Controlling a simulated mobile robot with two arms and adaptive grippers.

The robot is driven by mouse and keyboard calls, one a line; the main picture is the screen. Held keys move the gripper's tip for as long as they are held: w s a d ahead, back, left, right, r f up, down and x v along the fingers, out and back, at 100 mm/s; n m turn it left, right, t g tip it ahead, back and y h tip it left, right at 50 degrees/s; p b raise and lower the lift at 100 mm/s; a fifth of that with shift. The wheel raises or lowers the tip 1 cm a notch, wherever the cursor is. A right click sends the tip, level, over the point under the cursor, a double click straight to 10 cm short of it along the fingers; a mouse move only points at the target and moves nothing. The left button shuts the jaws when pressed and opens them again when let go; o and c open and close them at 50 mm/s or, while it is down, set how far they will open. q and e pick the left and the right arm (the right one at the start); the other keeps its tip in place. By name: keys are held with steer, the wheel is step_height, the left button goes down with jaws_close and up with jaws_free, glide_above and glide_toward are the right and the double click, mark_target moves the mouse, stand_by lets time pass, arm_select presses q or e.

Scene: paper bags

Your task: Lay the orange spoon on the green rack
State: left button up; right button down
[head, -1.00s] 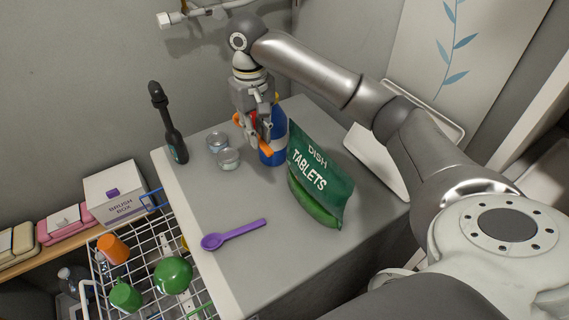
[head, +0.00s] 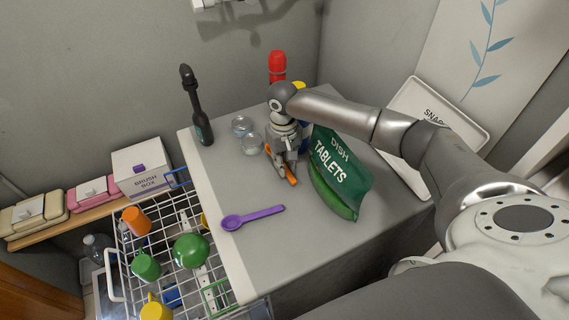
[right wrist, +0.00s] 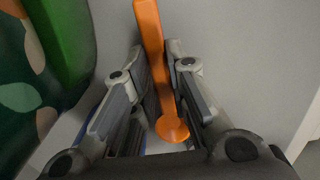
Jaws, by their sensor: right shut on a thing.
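The orange spoon (head: 290,178) is in my right gripper (head: 285,165), low over the grey counter between the glass jars and the green bag. The right wrist view shows the orange spoon (right wrist: 152,45) between the two fingers of the gripper (right wrist: 158,75). Its long flat part runs up out of the picture and its round end is close to the palm. I cannot tell whether it touches the counter. My left gripper is not in view.
A purple spoon (head: 253,217) lies on the counter (head: 270,265). The green tablets bag (head: 338,175) stands close to my right gripper. Glass jars (head: 251,143), a black bottle (head: 197,110) and a red-topped bottle (head: 277,68) stand farther back. Green and orange cups and a green bowl (head: 190,250) occupy the rack.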

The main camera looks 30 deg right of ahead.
steer(key=shift+f, duration=0.65)
steer(key=shift+f, duration=0.15)
steer(key=c, duration=1.4)
jaws_free()
